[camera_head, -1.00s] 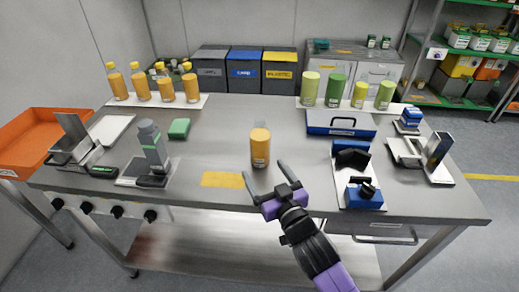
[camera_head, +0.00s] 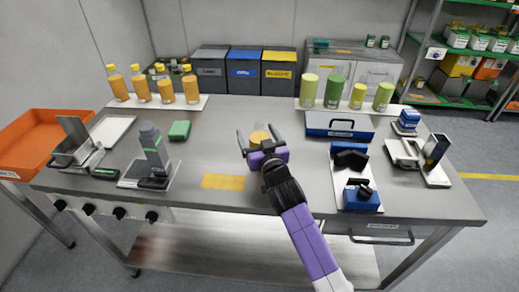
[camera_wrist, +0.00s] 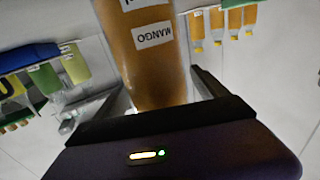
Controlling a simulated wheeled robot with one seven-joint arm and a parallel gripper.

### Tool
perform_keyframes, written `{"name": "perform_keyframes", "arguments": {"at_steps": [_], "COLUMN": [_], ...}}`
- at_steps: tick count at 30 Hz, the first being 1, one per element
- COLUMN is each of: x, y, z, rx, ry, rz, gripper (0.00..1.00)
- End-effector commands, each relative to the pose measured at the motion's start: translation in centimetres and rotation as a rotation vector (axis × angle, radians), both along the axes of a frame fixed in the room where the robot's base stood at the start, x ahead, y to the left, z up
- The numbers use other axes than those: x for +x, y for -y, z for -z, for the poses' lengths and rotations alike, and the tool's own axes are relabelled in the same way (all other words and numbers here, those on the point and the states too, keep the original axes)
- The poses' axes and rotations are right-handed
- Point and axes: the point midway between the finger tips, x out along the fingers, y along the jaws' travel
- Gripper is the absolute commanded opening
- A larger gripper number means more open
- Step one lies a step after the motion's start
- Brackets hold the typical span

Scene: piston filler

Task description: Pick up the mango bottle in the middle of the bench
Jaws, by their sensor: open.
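The mango bottle (camera_head: 259,137) stands in the middle of the steel bench, mostly hidden behind my gripper in the head view. In the wrist view the orange bottle (camera_wrist: 158,75) with its white MANGO label fills the space between my fingers. My gripper (camera_head: 258,138) is open, with one finger on each side of the bottle. In the wrist view a gap shows between the bottle and at least the left finger. Whether either finger touches it I cannot tell.
Several orange bottles (camera_head: 165,91) stand at the back left and several green containers (camera_head: 334,91) at the back right. A grey upright device (camera_head: 153,147) is at left, blue tools (camera_head: 360,195) at right. A yellow patch (camera_head: 223,181) lies bare near the front edge.

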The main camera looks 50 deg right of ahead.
Motion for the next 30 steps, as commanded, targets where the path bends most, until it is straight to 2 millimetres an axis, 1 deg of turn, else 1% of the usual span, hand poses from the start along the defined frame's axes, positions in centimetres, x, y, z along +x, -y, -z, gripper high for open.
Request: {"name": "perform_keyframes", "arguments": {"at_steps": [7, 8, 9, 11, 12, 14, 18, 20, 21, 30], "x": [0.25, 0.24, 0.24, 0.23, 0.23, 0.23, 0.22, 0.22, 0.22, 0.24], "y": [0.15, 0.14, 0.14, 0.13, 0.14, 0.13, 0.12, 0.12, 0.12, 0.12], "z": [0.03, 0.03, 0.02, 0.02, 0.03, 0.02, 0.03, 0.03, 0.03, -0.35], "rx": [0.0, 0.0, 0.0, 0.0, 0.0, 0.0, 0.0, 0.0, 0.0, -0.001], "ry": [0.0, 0.0, 0.0, 0.0, 0.0, 0.0, 0.0, 0.0, 0.0, 0.004], "rz": [0.0, 0.0, 0.0, 0.0, 0.0, 0.0, 0.0, 0.0, 0.0, 0.0], "gripper": [0.83, 0.81, 0.73, 0.61, 0.54, 0.42, 0.14, 0.03, 0.0, 0.0]}}
